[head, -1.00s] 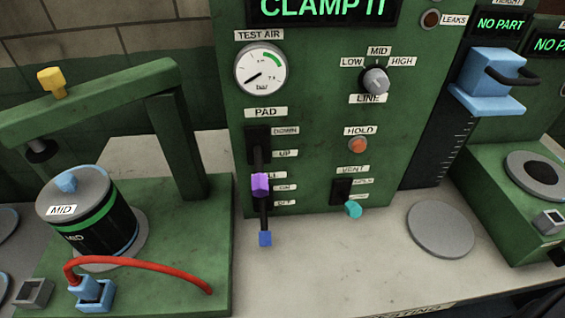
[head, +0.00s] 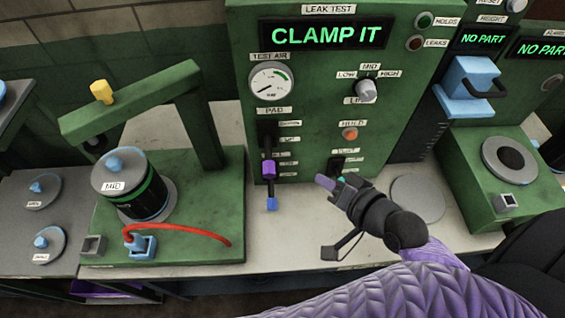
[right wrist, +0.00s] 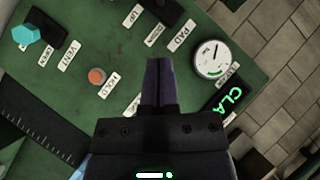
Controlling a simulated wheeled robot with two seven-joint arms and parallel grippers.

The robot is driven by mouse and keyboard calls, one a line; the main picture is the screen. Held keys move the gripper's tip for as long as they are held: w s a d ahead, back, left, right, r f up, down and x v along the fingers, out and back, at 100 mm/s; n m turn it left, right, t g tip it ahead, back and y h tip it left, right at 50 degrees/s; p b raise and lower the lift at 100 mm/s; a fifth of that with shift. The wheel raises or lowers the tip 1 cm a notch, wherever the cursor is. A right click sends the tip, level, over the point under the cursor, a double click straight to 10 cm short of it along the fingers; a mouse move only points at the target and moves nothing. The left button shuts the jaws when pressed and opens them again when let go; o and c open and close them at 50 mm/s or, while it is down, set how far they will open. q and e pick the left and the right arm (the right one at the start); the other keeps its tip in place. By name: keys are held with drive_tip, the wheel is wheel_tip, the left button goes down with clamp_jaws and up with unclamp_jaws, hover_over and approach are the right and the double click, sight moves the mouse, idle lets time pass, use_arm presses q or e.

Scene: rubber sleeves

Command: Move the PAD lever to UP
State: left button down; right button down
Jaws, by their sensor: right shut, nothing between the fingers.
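The PAD lever (head: 268,169) has a purple knob on a dark stem and sticks out of a black slot on the green leak test panel, under the PAD label (head: 274,110). DOWN and UP labels sit right of its slot, DOWN above UP; I cannot tell which one it is set to. My right gripper (head: 325,182) is shut and empty, in front of the panel, right of the purple knob and apart from it. In the right wrist view its fingers (right wrist: 158,65) show near the PAD label (right wrist: 178,40); the purple knob is not visible there. My left gripper is not in view.
A blue-knobbed lever (head: 271,203) hangs just below the purple knob. The teal VENT lever (right wrist: 27,34) and orange HOLD button (right wrist: 97,76) are close to my right gripper. A clamp stand (head: 212,130) with a MID canister (head: 125,185) and red hose stands left.

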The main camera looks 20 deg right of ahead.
approach(274, 163)
drive_tip(key=w, duration=0.5)
drive_tip(key=shift+w+a+f+b, duration=0.25)
drive_tip(key=shift+a+f, duration=0.2)
drive_tip(key=shift+f, duration=0.15)
drive_tip(key=shift+w+a+f+b, duration=0.1)
drive_tip(key=shift+a+f+b, duration=0.1)
drive_tip(key=shift+a+f, duration=0.35)
drive_tip(key=shift+d+f, duration=0.15)
wheel_tip(274, 163, down, 5)
drive_tip(key=b, duration=0.3)
drive_tip(key=shift+d, duration=0.1)
